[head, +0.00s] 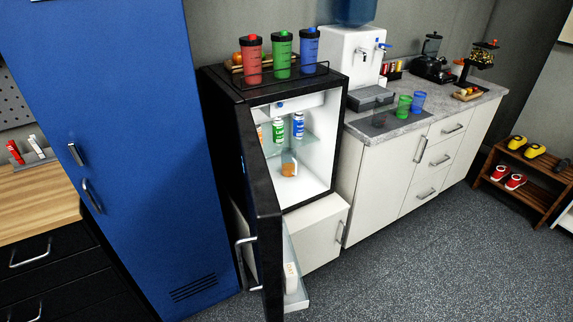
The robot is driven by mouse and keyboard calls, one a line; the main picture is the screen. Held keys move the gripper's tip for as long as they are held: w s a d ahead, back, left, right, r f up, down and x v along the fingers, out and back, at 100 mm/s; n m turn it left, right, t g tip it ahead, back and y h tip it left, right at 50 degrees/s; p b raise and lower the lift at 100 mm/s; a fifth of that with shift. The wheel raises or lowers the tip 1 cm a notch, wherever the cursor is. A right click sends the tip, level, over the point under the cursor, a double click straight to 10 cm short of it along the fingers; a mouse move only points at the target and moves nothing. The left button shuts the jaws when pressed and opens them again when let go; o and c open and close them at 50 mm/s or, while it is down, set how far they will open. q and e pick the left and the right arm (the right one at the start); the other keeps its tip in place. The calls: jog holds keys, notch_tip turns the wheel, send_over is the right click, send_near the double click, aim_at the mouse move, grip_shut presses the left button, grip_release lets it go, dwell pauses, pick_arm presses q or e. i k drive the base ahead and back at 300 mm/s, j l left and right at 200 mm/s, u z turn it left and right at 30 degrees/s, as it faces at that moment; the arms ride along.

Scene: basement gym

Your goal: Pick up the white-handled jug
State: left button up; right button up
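A small jug-like container (288,168) with orange-brown contents and a pale upper part stands on the lower level inside the open mini fridge (338,130). A white part shows at its right side, but it is too small to tell clearly whether this is a handle. The black fridge door (262,190) stands open toward me, and its edge is close to the container's left side. Neither of my grippers is in view.
Cans (298,126) stand on the fridge's glass shelf, and a white carton (291,276) is in the door shelf. Red, green and blue shakers (282,55) stand on top. A water dispenser (350,55) and cups (403,106) are on the counter at right. The floor (400,270) in front is clear.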

aim_at(289, 163)
jog(key=i+l+u, duration=0.25)
jog(key=l+u, duration=0.2)
jog(key=i+l+u, duration=0.1)
jog(key=l+u, duration=0.35)
jog(key=l, duration=0.25)
jog(key=l+u, duration=0.4)
jog(key=l, duration=0.2)
jog(key=l+u, duration=0.45)
jog(key=l, duration=0.25)
jog(key=k+l+u, duration=0.15)
jog(key=l+u, duration=0.3)
jog(key=l, duration=0.15)
jog(key=k+l+u, duration=0.25)
jog(key=l+u, duration=0.2)
jog(key=l, duration=0.15)
